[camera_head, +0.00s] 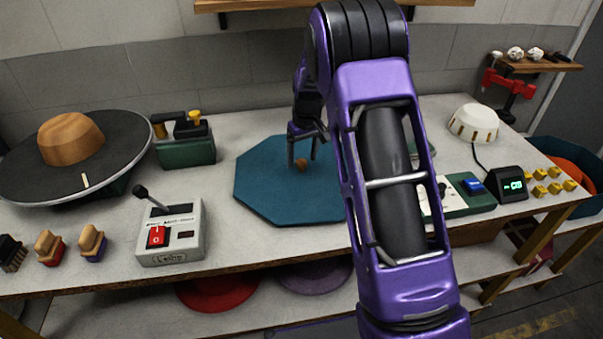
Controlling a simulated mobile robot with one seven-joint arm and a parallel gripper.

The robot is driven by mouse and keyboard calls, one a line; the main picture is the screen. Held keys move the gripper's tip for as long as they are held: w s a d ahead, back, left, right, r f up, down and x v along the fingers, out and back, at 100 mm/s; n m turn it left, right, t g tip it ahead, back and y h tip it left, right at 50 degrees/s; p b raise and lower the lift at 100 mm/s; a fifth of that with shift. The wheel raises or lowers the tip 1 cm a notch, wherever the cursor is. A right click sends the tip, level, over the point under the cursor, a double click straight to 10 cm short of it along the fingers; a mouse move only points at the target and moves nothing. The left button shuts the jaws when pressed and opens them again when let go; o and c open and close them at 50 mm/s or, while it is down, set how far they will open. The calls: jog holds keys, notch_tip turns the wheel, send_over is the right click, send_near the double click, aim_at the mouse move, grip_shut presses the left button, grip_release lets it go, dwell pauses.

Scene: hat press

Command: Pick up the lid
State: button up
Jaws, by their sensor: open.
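A flat teal octagonal lid (270,198) lies on the white table. A small round brown knob (300,165) sits near its middle. My gripper (303,158) is open and points down at the knob, its fingertips low by it. I cannot tell whether the fingers touch the knob or stand around it. My purple arm hides the lid's right part.
A white control box (172,235) with a lever and red switch and a green box (186,150) stand left of the lid. A large black disc with a wooden dome (70,138) is at far left, with several brushes (91,242) in front. A green panel (466,192) and display (507,184) are right.

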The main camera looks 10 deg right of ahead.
jog(key=shift+w+f, duration=0.1)
jog(key=shift+f, duration=0.35)
grip_shut()
dwell(1.1)
